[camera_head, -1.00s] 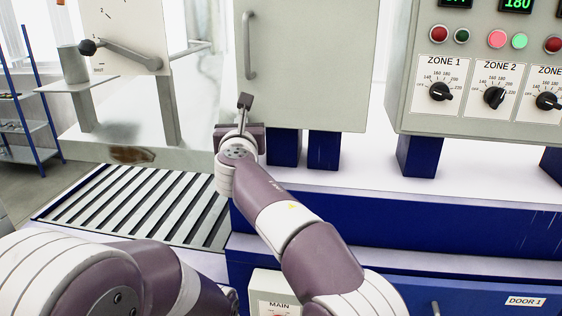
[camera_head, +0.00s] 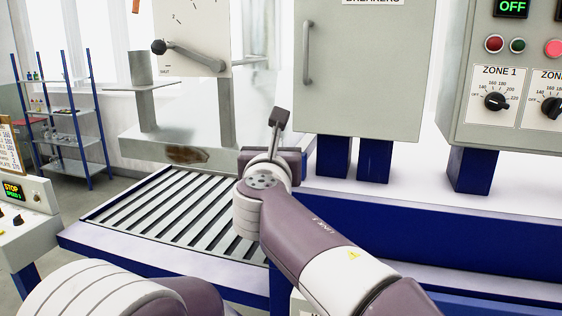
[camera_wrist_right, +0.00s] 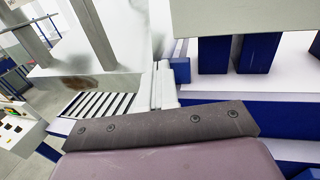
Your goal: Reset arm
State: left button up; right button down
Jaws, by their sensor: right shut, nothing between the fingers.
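My right arm reaches in from the lower right of the head view. My right gripper (camera_head: 278,119) is at its far end, pointing up and away, with its fingers together and nothing seen between them. It appears in front of the gap between the grey breaker cabinet and the slatted conveyor bed; contact with anything cannot be told. In the right wrist view a dark bolted plate and a mauve part of my own arm fill the lower half; no fingertips show there. Of my other arm only a rounded white and mauve link shows at the bottom left; its gripper is out of view.
The breaker cabinet (camera_head: 360,75) stands on blue legs. A control panel (camera_head: 520,60) with ZONE knobs is at right. The slatted bed (camera_head: 185,213) lies left, below a lever with a black knob (camera_head: 158,47). A STOP console (camera_head: 22,205) and blue shelf (camera_head: 72,125) stand far left.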

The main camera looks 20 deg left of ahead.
notch_tip(320, 180, down, 14)
jog(key=s+m+g, duration=0.1)
jog(key=m+g, duration=0.4)
jog(key=m, duration=0.4)
jog(key=s+d+f+m+g+h, duration=0.35)
jog(key=d+f+m, duration=0.65)
jog(key=f, duration=0.4)
jog(key=s+d+f+m+g, duration=0.2)
jog(key=s+d+f+m, duration=0.2)
jog(key=d, duration=0.6)
jog(key=s+d+f+m+g+h, duration=0.1)
jog(key=s+d+f+m+g, duration=0.2)
jog(key=s+d+m, duration=0.4)
jog(key=s+d+f+m+g+h, duration=0.1)
jog(key=s+d+f+m+g, duration=0.1)
jog(key=s+d+f+m, duration=0.3)
jog(key=d+f+m, duration=0.1)
jog(key=d+m, duration=0.3)
jog(key=d, duration=0.6)
jog(key=shift+s, duration=0.4)
jog(key=shift+s, duration=0.1)
